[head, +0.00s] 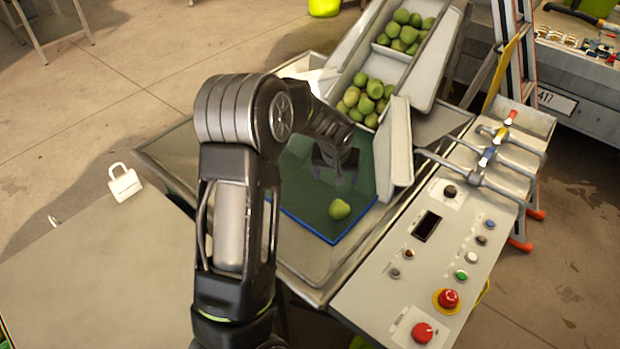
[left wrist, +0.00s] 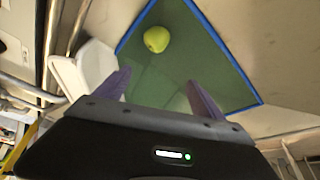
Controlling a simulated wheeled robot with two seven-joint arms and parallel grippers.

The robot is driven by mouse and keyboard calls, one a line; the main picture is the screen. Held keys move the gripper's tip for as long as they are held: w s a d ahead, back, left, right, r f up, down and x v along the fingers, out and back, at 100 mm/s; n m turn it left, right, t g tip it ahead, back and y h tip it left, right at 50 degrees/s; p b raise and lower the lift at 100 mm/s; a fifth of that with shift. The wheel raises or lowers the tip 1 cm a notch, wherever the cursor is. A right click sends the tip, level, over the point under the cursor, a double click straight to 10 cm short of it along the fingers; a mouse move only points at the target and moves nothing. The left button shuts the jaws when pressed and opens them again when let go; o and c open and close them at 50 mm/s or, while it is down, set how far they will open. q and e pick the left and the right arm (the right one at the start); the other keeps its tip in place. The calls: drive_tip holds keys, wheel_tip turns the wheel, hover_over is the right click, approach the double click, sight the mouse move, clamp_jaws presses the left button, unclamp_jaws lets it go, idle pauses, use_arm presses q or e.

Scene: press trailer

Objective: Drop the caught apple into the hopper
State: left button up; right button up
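A single yellow-green apple (head: 339,209) lies on a dark green mat with a blue edge (head: 312,212). In the left wrist view the apple (left wrist: 156,39) lies ahead of the fingers, near a corner of the mat (left wrist: 185,62). My left gripper (head: 335,172) is over the mat, apart from the apple. Its two fingers (left wrist: 160,92) are spread with nothing between them. A sloped grey chute (head: 388,66) holds several green apples in two groups above the mat. I cannot tell which part is the hopper. My right gripper is not in view.
A white upright panel (head: 397,150) stands at the mat's right edge. A control panel (head: 410,262) with buttons and levers is at the right. A bare grey table (head: 90,270) with a white padlock-shaped tag (head: 124,183) is at the left.

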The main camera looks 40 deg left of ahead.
use_arm(q)
drive_tip(key=shift+o, duration=0.6)
drive_tip(key=b+v, duration=0.1)
drive_tip(key=v, duration=0.6)
drive_tip(key=shift+r, duration=0.4)
drive_tip(key=shift+s+d, duration=0.1)
